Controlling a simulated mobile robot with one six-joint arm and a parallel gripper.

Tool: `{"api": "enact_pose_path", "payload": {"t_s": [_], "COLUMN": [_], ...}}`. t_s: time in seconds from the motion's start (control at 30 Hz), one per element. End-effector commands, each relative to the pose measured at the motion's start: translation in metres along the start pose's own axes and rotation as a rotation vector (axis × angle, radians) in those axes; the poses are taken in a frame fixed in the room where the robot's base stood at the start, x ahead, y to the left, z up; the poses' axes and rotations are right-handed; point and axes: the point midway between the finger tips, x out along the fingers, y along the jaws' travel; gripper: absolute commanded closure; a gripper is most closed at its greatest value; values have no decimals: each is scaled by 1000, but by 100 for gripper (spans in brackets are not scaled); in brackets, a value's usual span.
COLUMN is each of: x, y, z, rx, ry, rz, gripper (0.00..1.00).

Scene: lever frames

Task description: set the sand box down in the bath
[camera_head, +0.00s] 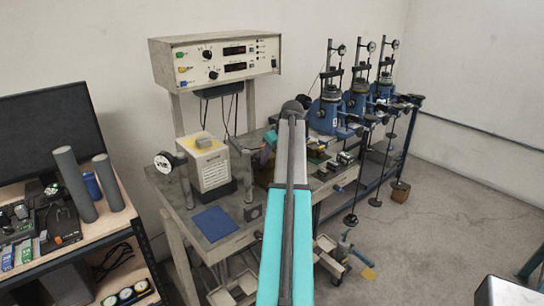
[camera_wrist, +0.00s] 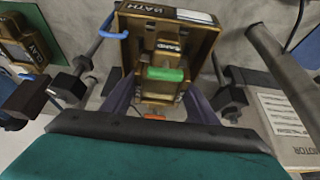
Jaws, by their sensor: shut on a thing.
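The sand box (camera_wrist: 162,92) is a small brown box with a dark label and a green piece across it. It sits between the fingers of my gripper (camera_wrist: 162,78), which is shut on it. The bath (camera_wrist: 124,42) is a brown, open box with a dark inside and a pale name label, at the top of the wrist view. The sand box overlaps the bath's opening in the picture; I cannot tell whether it touches the bath's floor.
A brown box labelled clay (camera_wrist: 22,45) is at the wrist view's upper left. A pale motor box (camera_wrist: 285,125) is at the right. Dark rods and blocks stand on both sides. In the head view a blue mat (camera_head: 215,222) lies on the bench, with blue stands (camera_head: 328,112) behind.

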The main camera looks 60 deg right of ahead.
Motion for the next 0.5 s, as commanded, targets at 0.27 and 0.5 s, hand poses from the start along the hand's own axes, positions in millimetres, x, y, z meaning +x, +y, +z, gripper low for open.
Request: {"api": "enact_pose_path", "payload": {"t_s": [0.27,0.5], "x": [9,17], "y": [0,0], "z": [4,7], "rx": [-1,-1], "ry": [2,2], "rz": [0,0], "gripper": [79,79]}}
